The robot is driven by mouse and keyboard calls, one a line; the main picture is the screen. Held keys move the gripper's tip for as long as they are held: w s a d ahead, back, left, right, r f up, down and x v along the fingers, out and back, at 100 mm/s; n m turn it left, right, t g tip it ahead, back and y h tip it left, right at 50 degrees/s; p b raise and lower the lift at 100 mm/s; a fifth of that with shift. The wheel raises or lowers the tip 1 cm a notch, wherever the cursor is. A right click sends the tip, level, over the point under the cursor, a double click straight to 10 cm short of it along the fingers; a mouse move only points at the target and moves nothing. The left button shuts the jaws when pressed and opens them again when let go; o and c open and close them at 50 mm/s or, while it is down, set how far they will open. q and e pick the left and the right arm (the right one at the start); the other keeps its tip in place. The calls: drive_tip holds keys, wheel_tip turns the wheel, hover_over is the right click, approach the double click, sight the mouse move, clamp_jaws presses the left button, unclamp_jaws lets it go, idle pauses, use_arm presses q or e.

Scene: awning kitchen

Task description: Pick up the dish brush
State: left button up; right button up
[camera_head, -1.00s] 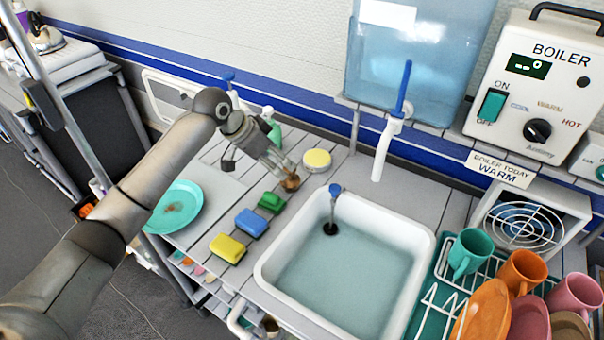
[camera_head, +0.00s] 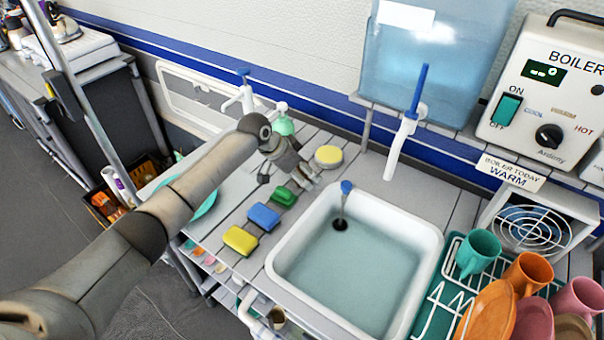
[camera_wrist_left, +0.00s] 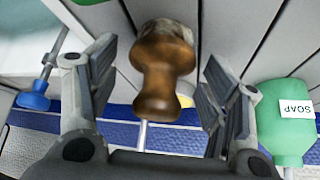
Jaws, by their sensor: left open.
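The dish brush (camera_wrist_left: 163,72) shows in the left wrist view as a turned brown wooden knob. It stands between the two fingers of my left gripper, with a visible gap on each side. In the head view my left gripper (camera_head: 306,178) is low over the counter, between the green sponge and the round yellow-topped item, left of the sink. It is open and hides the brush there. My right gripper is in neither view.
Green (camera_head: 284,196), blue (camera_head: 263,217) and yellow (camera_head: 240,241) sponges line the sink's left side. The sink (camera_head: 437,246) holds water.

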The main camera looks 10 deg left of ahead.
use_arm(q)
drive_tip(key=c, duration=1)
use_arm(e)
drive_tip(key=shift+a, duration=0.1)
use_arm(q)
drive_tip(key=shift+r, duration=0.15)
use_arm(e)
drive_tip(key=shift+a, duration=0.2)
use_arm(q)
drive_tip(key=shift+r, duration=0.25)
wheel_tip(320, 180, up, 2)
drive_tip(key=shift+r+b, duration=0.15)
drive_tip(key=shift+b, duration=0.45)
drive_tip(key=s+a+r, duration=0.1)
drive_tip(key=a+r, duration=0.2)
drive_tip(key=a, duration=0.1)
drive_tip(key=s+a+r+b, duration=0.1)
drive_tip(key=s+a+r, duration=0.1)
drive_tip(key=a, duration=0.3)
drive_tip(key=s+a+r+b, duration=0.1)
drive_tip(key=a+r, duration=0.3)
drive_tip(key=r, duration=0.1)
drive_tip(key=shift+s+a, duration=0.15)
drive_tip(key=shift+s, duration=0.05)
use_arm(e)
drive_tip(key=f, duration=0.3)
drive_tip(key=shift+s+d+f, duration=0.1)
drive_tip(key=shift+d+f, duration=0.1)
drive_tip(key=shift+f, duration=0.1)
